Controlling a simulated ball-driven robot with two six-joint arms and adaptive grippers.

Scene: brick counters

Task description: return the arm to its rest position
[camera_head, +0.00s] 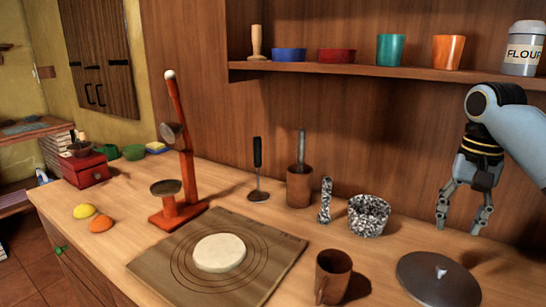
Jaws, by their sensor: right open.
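My right arm comes in from the right edge. Its gripper (462,217) hangs fingers down with the jaws apart and nothing between them. It is above the back right of the wooden counter (335,225), to the right of a speckled mortar (367,215) and behind a dark round lid (437,279). The gripper looks apart from both. My left gripper is not in view.
A dough disc (219,252) lies on a ringed board (160,262). A red scale (180,150), brown mug (333,276), pestle (325,200) and utensil pot (299,185) stand nearby. A shelf (400,72) holding bowls, cups and a flour jar (523,48) overhangs behind.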

